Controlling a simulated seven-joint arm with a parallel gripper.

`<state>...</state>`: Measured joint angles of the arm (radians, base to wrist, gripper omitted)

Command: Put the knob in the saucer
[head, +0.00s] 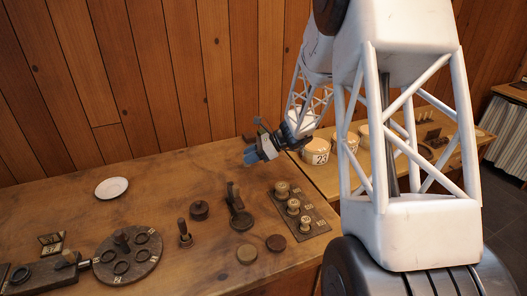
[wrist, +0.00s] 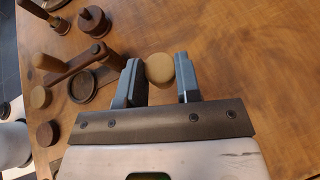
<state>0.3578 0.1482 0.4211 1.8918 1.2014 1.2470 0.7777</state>
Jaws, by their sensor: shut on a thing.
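My gripper (head: 256,154) is high above the back right part of the table in the head view, with its blue-grey fingers pointing left. In the wrist view the fingers of my gripper (wrist: 157,78) are shut on a pale, round wooden knob (wrist: 160,67). The knob cannot be made out in the head view. The saucer (head: 111,188) is a small white dish lying at the back left of the table, well to the left of my gripper. Nothing shows in it. The saucer is not in the wrist view.
A board (head: 311,229) with three pale spools stands at the table's right. Dark turned pieces (head: 199,210), loose round discs (head: 247,254) and a dark round rack (head: 128,258) with rings are further forward. The tabletop between my gripper and the saucer looks clear.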

